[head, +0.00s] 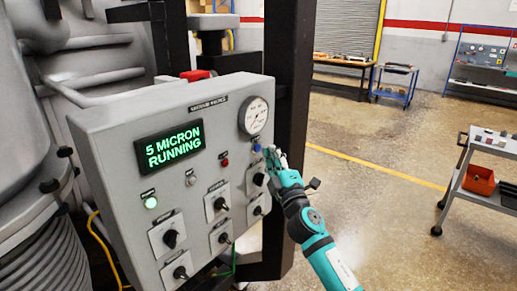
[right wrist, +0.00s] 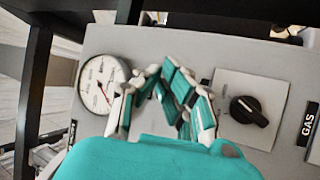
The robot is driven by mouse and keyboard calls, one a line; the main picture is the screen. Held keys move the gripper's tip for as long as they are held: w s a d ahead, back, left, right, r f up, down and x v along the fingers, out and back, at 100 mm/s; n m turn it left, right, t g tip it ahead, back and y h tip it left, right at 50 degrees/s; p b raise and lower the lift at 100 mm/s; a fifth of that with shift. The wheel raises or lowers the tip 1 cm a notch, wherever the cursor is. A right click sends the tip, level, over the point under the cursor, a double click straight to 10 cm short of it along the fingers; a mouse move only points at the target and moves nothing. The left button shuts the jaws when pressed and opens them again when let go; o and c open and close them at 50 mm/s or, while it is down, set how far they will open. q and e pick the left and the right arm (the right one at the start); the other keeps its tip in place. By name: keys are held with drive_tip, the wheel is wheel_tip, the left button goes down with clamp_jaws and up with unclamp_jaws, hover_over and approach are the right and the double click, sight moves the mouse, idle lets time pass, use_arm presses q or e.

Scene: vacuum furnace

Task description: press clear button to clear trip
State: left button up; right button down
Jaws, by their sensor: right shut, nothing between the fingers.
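The grey control panel (head: 105,140) stands at the left in the head view. Its display (head: 170,143) reads "5 MICRON RUNNING" in green. A small blue button (head: 257,147) sits below the round gauge (head: 253,115); its label is too small to read. My right gripper (head: 271,156) is shut and empty, its tips right beside the blue button; I cannot tell whether they touch it. In the right wrist view, the closed fingers (right wrist: 165,75) point at the panel between the gauge (right wrist: 103,85) and a black knob (right wrist: 248,110), and the blue button is hidden. My left gripper is out of view.
The panel also has a lit green button (head: 151,203), a grey button (head: 191,180), a red light (head: 225,163) and several black rotary switches (head: 170,238). A dark post (head: 287,80) rises behind my right gripper. A cart (head: 480,170) stands on open floor at right.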

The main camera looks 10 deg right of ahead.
drive_tip(key=s+d, duration=0.1)
drive_tip(key=s, duration=0.1)
drive_tip(key=s+d+p, duration=0.1)
drive_tip(key=s+d, duration=0.1)
drive_tip(key=shift+p, duration=0.3)
idle(0.5)
